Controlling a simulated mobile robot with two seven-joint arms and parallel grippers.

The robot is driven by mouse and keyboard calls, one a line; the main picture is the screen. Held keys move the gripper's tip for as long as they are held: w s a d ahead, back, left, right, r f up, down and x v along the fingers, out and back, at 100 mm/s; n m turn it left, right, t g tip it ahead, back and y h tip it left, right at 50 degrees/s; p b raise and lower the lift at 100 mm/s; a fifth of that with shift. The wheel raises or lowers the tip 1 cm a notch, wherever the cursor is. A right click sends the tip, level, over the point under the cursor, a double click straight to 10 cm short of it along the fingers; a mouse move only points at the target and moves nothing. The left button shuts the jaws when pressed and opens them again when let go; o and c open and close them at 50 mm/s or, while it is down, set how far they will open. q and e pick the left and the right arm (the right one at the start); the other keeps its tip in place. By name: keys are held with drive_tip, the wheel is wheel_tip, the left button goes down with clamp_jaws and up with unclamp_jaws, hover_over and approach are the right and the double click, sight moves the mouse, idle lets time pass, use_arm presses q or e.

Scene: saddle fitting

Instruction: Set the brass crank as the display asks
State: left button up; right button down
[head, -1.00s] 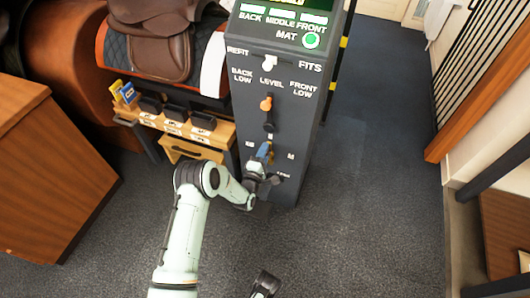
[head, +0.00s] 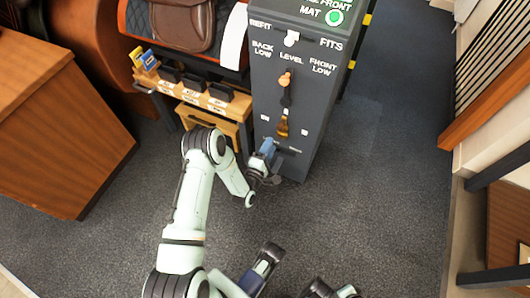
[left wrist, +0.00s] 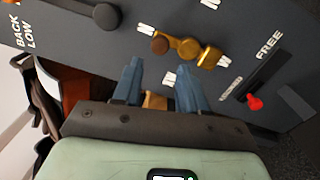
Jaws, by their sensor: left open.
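The brass crank (head: 282,128) is on the front of the dark grey pedestal, below the LEVEL lever. In the left wrist view the crank (left wrist: 188,48) has a round knob at one end and a blocky end at the other, with small white marks around it. My left gripper (head: 266,150) is in front of the panel, just below the crank. In the wrist view its blue fingers (left wrist: 158,72) are apart and empty, pointing at the panel short of the crank. Dark gripper-like parts (head: 263,262) at the bottom of the head view may be my right gripper.
The panel has a white REFIT/FITS switch (head: 291,38), an orange-knobbed LEVEL lever (head: 285,80) and a red knob (left wrist: 254,103) by FREE. A green MAT light (head: 334,17) glows. A wooden bench (head: 215,103) stands left. Carpet at right is clear.

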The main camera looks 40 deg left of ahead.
use_arm(q)
drive_tip(key=shift+v, duration=1.6)
use_arm(e)
drive_tip(key=shift+s+a+r, duration=0.25)
drive_tip(key=shift+s, duration=0.25)
